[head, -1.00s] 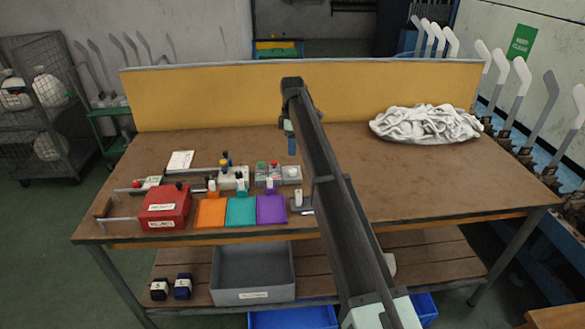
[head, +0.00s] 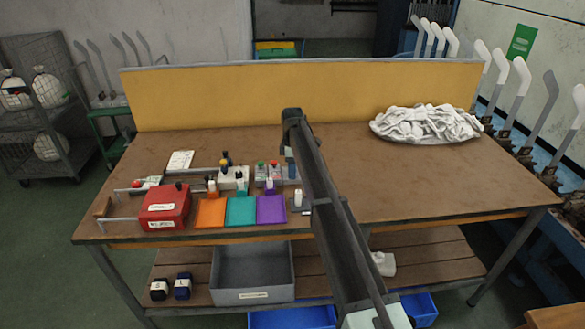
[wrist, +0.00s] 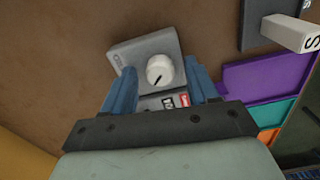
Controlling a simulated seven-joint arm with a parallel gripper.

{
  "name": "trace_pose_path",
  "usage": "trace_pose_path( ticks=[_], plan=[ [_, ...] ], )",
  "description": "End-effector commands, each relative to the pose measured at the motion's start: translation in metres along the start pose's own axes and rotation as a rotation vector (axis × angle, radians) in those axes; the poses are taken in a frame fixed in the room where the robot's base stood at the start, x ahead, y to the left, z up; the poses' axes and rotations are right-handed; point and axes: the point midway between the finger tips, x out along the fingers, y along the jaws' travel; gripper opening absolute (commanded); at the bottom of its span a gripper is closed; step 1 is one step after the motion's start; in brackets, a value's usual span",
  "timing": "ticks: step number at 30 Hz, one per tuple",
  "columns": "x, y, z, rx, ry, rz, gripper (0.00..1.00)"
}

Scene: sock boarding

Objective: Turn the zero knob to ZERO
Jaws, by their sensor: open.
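The zero knob (wrist: 159,69) is a round white knob with a dark pointer mark, on a grey box (wrist: 140,48). In the wrist view it sits between the two blue fingers of my gripper (wrist: 160,82), which are apart on either side of it. The mark points to the lower left of that view. I cannot read the lettering beside the knob or tell if the fingers touch it. In the head view my gripper (head: 291,172) is low over the right end of the grey box (head: 272,182), and the knob is hidden there.
Purple (head: 271,210), teal (head: 241,211) and orange (head: 210,213) trays lie in front of the box. A red box (head: 164,207) stands at the left. A small upright white block (head: 298,198) is close at the front right. White cloth (head: 426,124) lies at the back right.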

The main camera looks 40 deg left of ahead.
Motion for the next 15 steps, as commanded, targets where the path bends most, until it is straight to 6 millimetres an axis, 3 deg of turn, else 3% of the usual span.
trace_pose_path(
  ticks=[3,15],
  plan=[
    [-0.0001,0.0000,0.0000,0.000,0.000,0.000,0.57],
    [-0.0002,0.0000,0.0000,0.000,0.000,0.000,0.18]
  ],
)
